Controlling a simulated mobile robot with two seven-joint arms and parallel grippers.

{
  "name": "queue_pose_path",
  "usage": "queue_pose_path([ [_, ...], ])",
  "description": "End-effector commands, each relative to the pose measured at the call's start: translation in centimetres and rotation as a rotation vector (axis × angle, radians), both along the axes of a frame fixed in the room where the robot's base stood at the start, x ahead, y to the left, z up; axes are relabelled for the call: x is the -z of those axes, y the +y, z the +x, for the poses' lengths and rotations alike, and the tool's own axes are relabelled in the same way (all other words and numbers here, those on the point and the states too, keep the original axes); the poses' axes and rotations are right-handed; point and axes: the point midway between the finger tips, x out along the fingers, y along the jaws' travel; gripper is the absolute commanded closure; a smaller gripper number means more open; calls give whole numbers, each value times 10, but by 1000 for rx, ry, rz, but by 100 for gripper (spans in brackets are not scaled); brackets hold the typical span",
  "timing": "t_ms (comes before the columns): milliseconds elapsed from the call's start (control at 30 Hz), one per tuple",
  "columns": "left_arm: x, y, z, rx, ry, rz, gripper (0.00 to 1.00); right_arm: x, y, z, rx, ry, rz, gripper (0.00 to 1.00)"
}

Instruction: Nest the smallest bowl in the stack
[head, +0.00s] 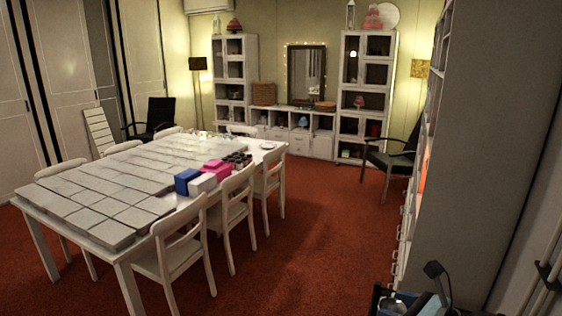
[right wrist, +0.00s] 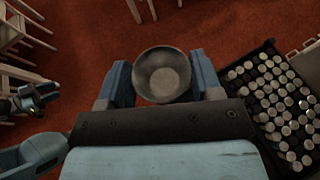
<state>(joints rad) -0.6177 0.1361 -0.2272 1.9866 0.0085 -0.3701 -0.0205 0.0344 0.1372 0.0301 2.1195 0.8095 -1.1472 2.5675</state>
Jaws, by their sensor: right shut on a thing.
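A small round grey metal bowl (right wrist: 162,75) sits between the two blue fingers of my right gripper (right wrist: 161,84) in the right wrist view. The gripper is shut on it, and I look down into its empty inside. The bowl (head: 393,305) and the right gripper (head: 397,300) also show at the bottom right of the head view, partly cut off by the edge. A dark and bluish part that looks like my left gripper (right wrist: 36,97) is at the left edge of the right wrist view; its jaws are unclear. I cannot make out a stack of bowls.
A black tray (right wrist: 248,65) of several round pale-topped pieces lies right of my right gripper. A white table (head: 270,146) with slabs and coloured boxes stands ahead, ringed by chairs. A tall grey cabinet (head: 490,130) stands close on the right. Red floor (head: 300,250) between is clear.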

Motion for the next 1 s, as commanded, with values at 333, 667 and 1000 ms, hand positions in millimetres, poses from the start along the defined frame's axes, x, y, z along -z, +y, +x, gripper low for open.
queue_pose_path([
  [333, -2, 0, 0, 0, -2, -2, 57, 7, -9, -6, 179, 0, 2, 64],
  [667, -2, 0, 0, -1, -3, -2, 57, 8, -11, -6, 192, -1, -2, 64],
  [1000, -2, 0, 1, -1, -3, -1, 57, 46, -6, -12, -90, 6, -22, 64],
])
